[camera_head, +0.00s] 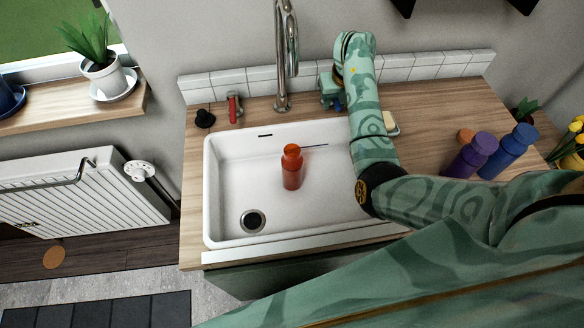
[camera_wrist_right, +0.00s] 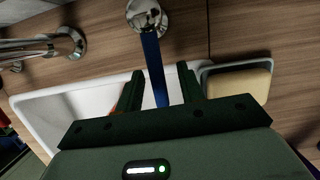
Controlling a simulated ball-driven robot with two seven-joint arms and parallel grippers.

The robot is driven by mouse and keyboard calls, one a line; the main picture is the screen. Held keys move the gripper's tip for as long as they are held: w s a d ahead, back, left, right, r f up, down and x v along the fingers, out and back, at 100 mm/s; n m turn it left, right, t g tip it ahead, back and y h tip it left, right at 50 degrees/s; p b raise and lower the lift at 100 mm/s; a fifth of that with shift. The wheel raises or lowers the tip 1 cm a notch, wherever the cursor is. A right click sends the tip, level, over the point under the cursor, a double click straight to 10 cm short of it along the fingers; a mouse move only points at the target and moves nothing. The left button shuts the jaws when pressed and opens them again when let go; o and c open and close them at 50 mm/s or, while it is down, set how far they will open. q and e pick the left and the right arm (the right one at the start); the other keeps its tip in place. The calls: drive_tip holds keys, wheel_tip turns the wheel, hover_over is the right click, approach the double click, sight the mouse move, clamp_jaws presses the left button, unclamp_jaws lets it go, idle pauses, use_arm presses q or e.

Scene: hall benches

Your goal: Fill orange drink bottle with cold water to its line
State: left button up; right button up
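The orange drink bottle (camera_head: 291,172) stands upright in the white sink (camera_head: 225,185), below the chrome faucet spout (camera_head: 292,55). I see no water stream, and I cannot make out its fill line or level. A thin dark line runs right from the bottle's top. A red tap lever (camera_head: 232,110) is left of the faucet. A blue tap lever (camera_wrist_right: 151,60) on a round chrome base is right of it. My right gripper (camera_head: 335,103) is at the blue lever. In the wrist view its fingers (camera_wrist_right: 160,85) are apart with the lever between them. My left gripper is out of view.
A soap dish (camera_wrist_right: 262,97) with a yellowish block lies right of the blue lever. Purple (camera_head: 470,158) and blue (camera_head: 510,150) bottles stand on the right counter. A black plug (camera_head: 205,118) sits at the back left. The sink's left side around the drain (camera_head: 252,220) is clear.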

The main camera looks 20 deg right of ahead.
drive_tip(key=shift+d+r+n+y+p, duration=0.15)
drive_tip(key=shift+d+n+y+p, duration=0.15)
drive_tip(key=shift+d+n+p, duration=0.55)
drive_tip(key=shift+n, duration=0.75)
drive_tip(key=shift+d, duration=0.1)
drive_tip(key=shift+d+n+y, duration=0.3)
drive_tip(key=shift+d+n, duration=0.05)
drive_tip(key=shift+n, duration=0.35)
drive_tip(key=shift+a+m+h, duration=0.4)
drive_tip(key=shift+a+m, duration=0.45)
drive_tip(key=shift+m, duration=0.65)
idle(4.1)
